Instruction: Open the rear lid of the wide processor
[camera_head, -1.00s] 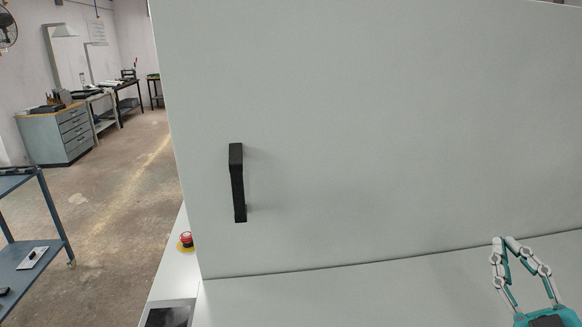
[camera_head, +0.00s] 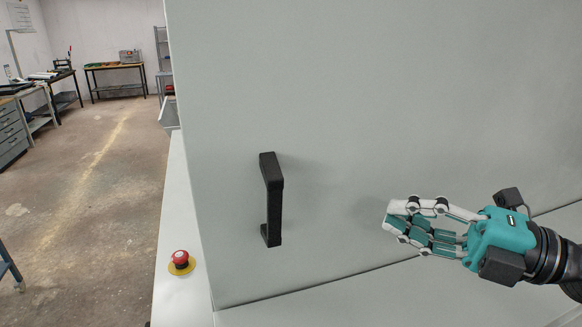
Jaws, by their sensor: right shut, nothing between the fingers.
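The wide processor's large pale grey lid panel (camera_head: 350,90) fills most of the head view. A black upright bar handle (camera_head: 273,200) is fixed near its left edge. My right gripper (camera_head: 388,217) comes in from the right in front of the panel, fingers pointing left. It is shut and empty, to the right of the handle and apart from it. The lid's lower edge meets the body below along a dark seam, with no gap to be seen. My left gripper is not in view.
A red emergency stop button (camera_head: 181,259) on a yellow base sits on the white ledge (camera_head: 176,215) left of the panel. Open concrete floor lies further left. Workbenches (camera_head: 115,67) and a grey drawer cabinet (camera_head: 10,130) stand far back.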

